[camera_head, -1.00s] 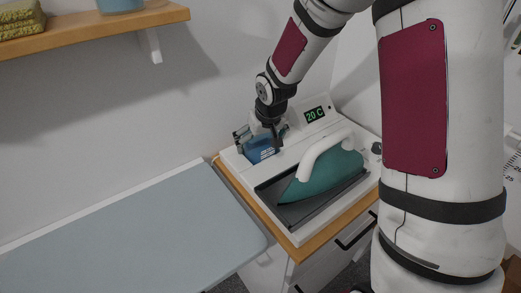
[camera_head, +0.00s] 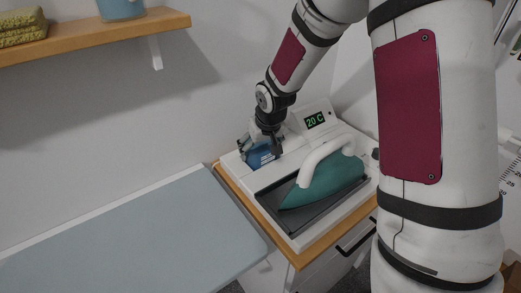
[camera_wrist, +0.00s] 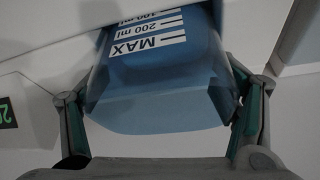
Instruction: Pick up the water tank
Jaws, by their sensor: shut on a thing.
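The water tank (camera_head: 261,157) is blue and sits at the back left of the white ironing station, low between my fingers. In the wrist view the tank (camera_wrist: 160,92) fills the middle, with a white label reading MAX, 200 ml and 100 ml. My gripper (camera_head: 259,148) reaches down over it from above. In the wrist view one finger is at each side of the tank, and the gripper is shut on it. The tank's lower part and its contact with the station are hidden.
A teal iron with a white handle (camera_head: 325,180) rests on the dark plate right in front of the tank. A display (camera_head: 314,121) reading 20 C stands behind. A grey-blue ironing board (camera_head: 130,235) lies to the left. A wooden shelf (camera_head: 95,38) is above left.

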